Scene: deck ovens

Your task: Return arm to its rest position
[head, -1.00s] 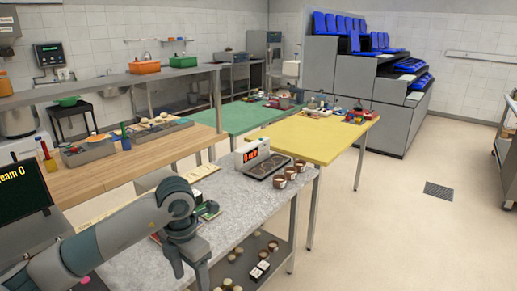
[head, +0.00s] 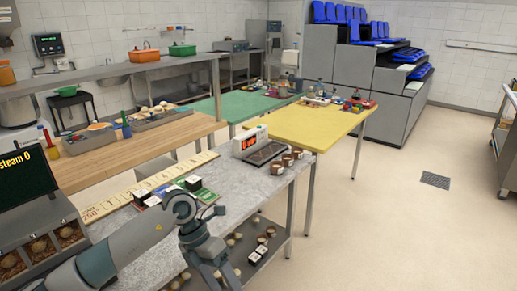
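My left arm comes in from the lower left, over the grey stone-topped counter (head: 222,181). My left gripper (head: 222,279) hangs at its end, pointing down near the counter's front edge. Its fingers look apart, with nothing seen between them; the tips are near the bottom border. My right arm and gripper are not in view.
A scale (head: 258,146) and several brown cups (head: 287,159) stand at the counter's far end. Small dark boxes (head: 193,183) lie behind my wrist. A lower shelf holds small items.

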